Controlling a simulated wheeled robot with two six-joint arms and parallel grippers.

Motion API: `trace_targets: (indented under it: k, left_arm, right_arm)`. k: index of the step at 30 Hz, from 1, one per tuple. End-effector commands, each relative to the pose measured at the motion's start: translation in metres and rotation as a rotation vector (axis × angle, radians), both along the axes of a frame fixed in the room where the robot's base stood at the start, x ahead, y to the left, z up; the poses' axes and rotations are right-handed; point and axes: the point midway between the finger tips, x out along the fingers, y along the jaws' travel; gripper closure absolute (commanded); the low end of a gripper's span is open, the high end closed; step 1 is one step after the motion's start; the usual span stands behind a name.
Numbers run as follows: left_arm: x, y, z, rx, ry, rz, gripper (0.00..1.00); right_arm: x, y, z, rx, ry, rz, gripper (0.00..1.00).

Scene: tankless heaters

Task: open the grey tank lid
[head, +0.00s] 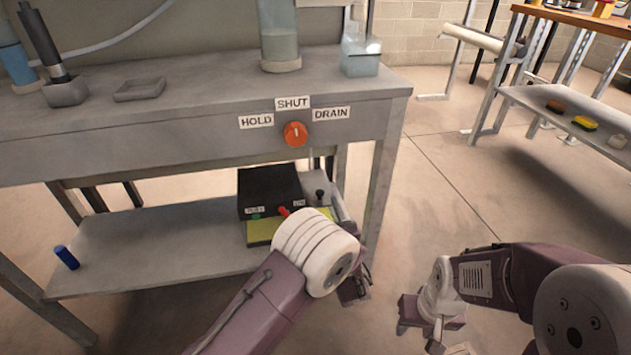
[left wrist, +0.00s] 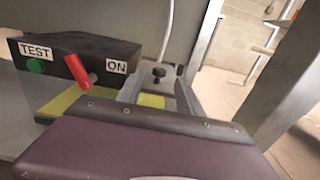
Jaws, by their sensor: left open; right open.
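On the lower shelf stands a black box (head: 268,188) with a red lever (head: 284,211) and a green button. Right beside it is a grey part with a black knob (head: 320,194), which looks like the grey tank lid; my wrist hides much of it. My right gripper (head: 428,325) is open and empty above the floor, further right.
The bench above carries an orange dial (head: 295,134) marked HOLD, SHUT and DRAIN. Its grey leg (head: 382,190) stands close right of the knob. A blue cylinder (head: 66,257) is at the shelf's left end. The floor on the right is clear up to another rack.

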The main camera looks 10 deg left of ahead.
Motion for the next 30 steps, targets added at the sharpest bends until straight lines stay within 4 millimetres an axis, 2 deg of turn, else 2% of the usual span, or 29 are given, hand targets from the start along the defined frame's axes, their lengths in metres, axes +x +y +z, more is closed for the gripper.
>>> trace_targets:
  k: [4, 9, 13, 18, 24, 25, 29, 30]
  left_arm:
    - [0.02, 0.008, -0.006, -0.004, -0.004, 0.006, 0.57]
    - [0.055, 0.019, -0.007, -0.004, -0.005, 0.005, 0.57]
    - [0.074, 0.026, -0.005, -0.003, -0.004, 0.005, 0.57]
    - [0.085, 0.028, -0.001, -0.001, -0.001, 0.002, 0.57]
    - [0.086, 0.028, 0.001, 0.0, -0.001, 0.001, 0.57]
    - [0.086, 0.028, 0.0, 0.0, 0.0, 0.001, 0.62]
    - [0.085, 0.028, 0.0, -0.001, 0.0, 0.002, 0.98]
    - [0.085, 0.028, 0.0, -0.001, 0.0, 0.002, 1.0]
  right_arm:
    - [0.0, 0.0, -0.02, 0.0, 0.0, 0.0, 0.58]
    - [0.0, 0.0, -0.046, 0.0, 0.001, 0.0, 0.58]
    - [0.0, 0.0, -0.057, 0.0, 0.001, 0.0, 0.58]
    - [0.0, 0.0, -0.061, 0.0, 0.0, 0.0, 0.58]
    - [0.0, 0.0, -0.059, 0.0, 0.0, 0.0, 0.58]
    - [0.0, 0.0, -0.059, 0.0, 0.0, 0.0, 0.58]
    - [0.0, 0.0, -0.059, 0.0, 0.0, 0.0, 0.58]
    - [0.0, 0.0, -0.059, 0.0, 0.0, 0.0, 0.58]
